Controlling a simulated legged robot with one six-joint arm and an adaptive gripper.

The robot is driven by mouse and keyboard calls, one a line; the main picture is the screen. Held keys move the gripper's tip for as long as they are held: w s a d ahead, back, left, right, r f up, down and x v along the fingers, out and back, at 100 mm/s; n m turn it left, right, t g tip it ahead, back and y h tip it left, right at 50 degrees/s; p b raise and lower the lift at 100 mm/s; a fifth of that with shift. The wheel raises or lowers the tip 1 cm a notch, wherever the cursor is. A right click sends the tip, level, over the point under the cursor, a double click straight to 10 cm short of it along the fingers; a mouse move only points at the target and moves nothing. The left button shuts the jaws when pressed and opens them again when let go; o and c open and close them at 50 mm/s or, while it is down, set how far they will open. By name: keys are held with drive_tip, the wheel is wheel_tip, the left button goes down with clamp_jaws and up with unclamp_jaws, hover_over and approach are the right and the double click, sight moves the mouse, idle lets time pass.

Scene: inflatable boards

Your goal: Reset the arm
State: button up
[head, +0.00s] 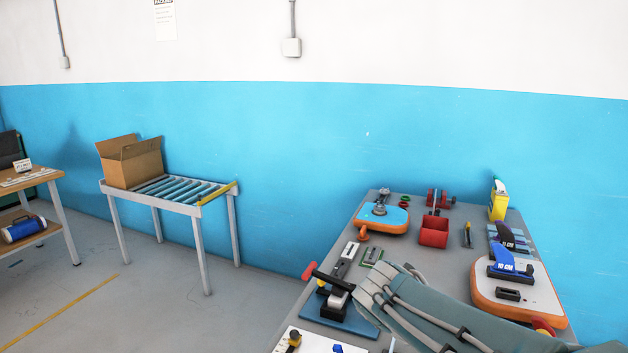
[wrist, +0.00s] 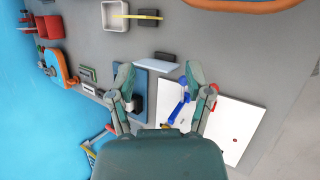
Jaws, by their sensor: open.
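My arm (head: 430,300), grey-green with pale cables along it, reaches across the lower right of the head view, over the workbench (head: 318,296). Its gripper cannot be made out in the head view. In the wrist view my gripper (wrist: 160,82) has its two fingers spread wide apart, with nothing held between them. I cannot tell the gripper's exact height above the bench.
The bench holds an orange-edged board (head: 383,218), a red bin (head: 434,231), a yellow bottle (head: 498,200) and a larger orange-edged board (head: 520,290) with a blue fin (head: 508,262). A roller table (head: 175,188) carries an open carton (head: 132,165).

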drive_tip(key=s+a+m+y, duration=0.2)
drive_tip(key=s+m+y, duration=0.1)
drive_tip(key=s+m, duration=0.3)
drive_tip(key=s+a+m+t+y, duration=0.1)
drive_tip(key=s+m+y, duration=0.2)
drive_tip(key=s+m, duration=0.4)
drive_tip(key=shift+s+a+m, duration=0.3)
drive_tip(key=shift+s+a, duration=0.05)
drive_tip(key=shift+s, duration=0.6)
idle(0.7)
